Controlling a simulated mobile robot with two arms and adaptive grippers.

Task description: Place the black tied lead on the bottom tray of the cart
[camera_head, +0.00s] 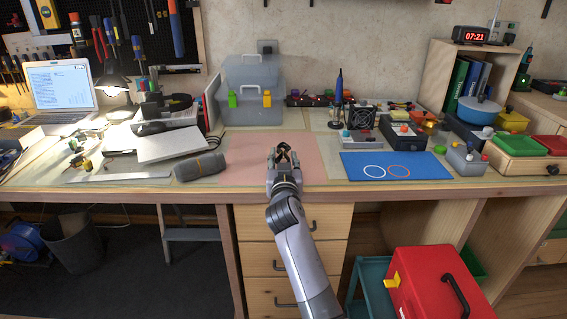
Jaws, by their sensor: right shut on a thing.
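My right gripper (284,157) reaches in from the bottom, over the pink mat (245,162) on the bench. It is shut on a small dark thing between its fingertips, which looks like the black tied lead; the fingers hide most of it. The teal cart (371,278) stands on the floor at the lower right, in front of the bench. A red toolbox (430,285) covers much of the cart, and its bottom tray cannot be made out. My left gripper is not in view.
A grey speaker-like cylinder (200,166) lies left of the mat, and a blue mat with rings (395,166) lies right. A clear toolbox (252,90) stands behind. Drawers (294,262) are below the bench edge. A bin (73,240) stands at the lower left.

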